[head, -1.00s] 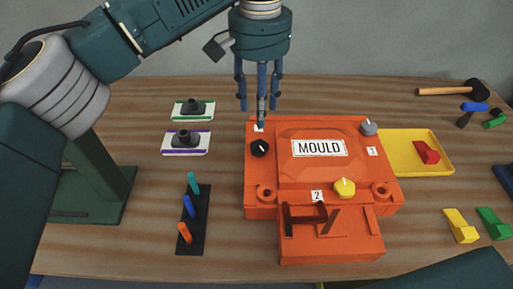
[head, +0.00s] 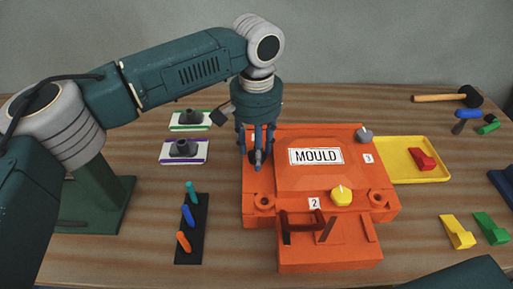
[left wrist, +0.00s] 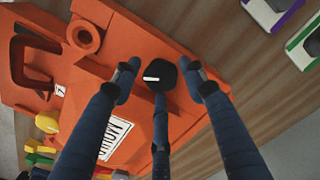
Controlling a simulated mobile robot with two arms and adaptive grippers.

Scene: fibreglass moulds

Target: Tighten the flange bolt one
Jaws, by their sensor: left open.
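The orange mould (head: 262,218) lies on the wooden table and carries three round bolt knobs. The black knob with a white line (left wrist: 160,74) is at its left corner; its label 1 is hidden in the head view now. My left gripper (head: 257,158) points down over this corner and largely hides the knob. In the left wrist view its open fingers surround the black knob, with gaps at the left and right; I cannot tell whether the third finger touches it. The yellow knob (head: 341,197) is by label 2, and the grey knob (head: 364,135) is near label 3.
A dark red handle (head: 301,222) stands at the mould's front. Right are a yellow tray (head: 399,174) with a red block, a mallet (head: 446,98) and coloured blocks (head: 457,232).

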